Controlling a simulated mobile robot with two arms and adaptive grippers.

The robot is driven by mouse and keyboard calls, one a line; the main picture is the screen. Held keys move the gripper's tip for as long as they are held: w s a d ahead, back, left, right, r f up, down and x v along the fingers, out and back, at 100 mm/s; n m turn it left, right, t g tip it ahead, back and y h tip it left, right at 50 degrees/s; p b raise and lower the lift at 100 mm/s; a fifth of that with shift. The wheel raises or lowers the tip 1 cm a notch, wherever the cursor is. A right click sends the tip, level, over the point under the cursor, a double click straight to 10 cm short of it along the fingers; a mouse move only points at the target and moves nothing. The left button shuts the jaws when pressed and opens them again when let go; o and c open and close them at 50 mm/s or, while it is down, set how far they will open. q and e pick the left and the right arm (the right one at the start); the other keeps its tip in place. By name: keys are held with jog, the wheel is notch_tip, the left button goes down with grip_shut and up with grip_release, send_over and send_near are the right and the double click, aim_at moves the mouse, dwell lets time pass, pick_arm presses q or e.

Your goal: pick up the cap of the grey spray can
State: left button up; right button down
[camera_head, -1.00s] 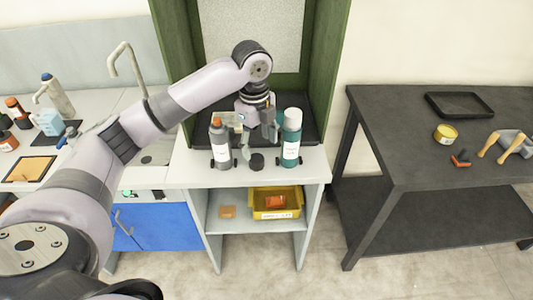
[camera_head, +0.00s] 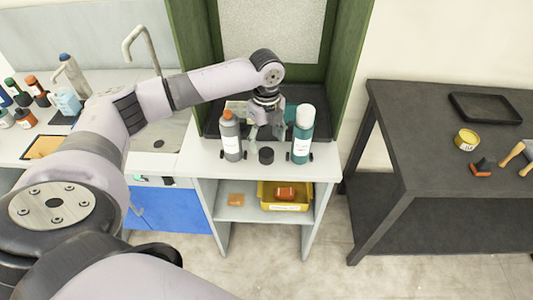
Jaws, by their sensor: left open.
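The grey spray can (camera_head: 231,142) stands upright on the white bench, with an orange-red top and a white label. A small black cap (camera_head: 266,156) sits on the bench to the right of the grey can. A teal can (camera_head: 302,141) with a white top stands further right. My left gripper (camera_head: 264,138) is open and empty, pointing down behind the black cap, between the two cans. I cannot tell its exact height above the bench. My right gripper is not in view.
The green-framed booth (camera_head: 350,60) encloses the bench's back. A yellow bin (camera_head: 287,201) and an orange block (camera_head: 236,200) lie on the shelf below. The dark table (camera_head: 420,130) stands at the right. Bottles and a sink tap (camera_head: 140,36) are at the left.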

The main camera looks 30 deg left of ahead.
aim_at(266, 152)
pick_arm(q)
jog(key=shift+f, duration=0.25)
jog(key=shift+s+f, duration=0.1)
jog(key=shift+f, duration=0.2)
notch_tip(266, 152, down, 4)
jog(key=shift+r+p, duration=0.15)
jog(key=shift+p, duration=0.7)
jog(key=shift+f, duration=0.4)
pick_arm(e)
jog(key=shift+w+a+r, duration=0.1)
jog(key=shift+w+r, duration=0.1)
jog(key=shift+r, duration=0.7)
pick_arm(q)
jog(key=shift+c, duration=0.2)
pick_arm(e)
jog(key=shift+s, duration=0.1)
pick_arm(q)
jog(key=c, duration=0.8)
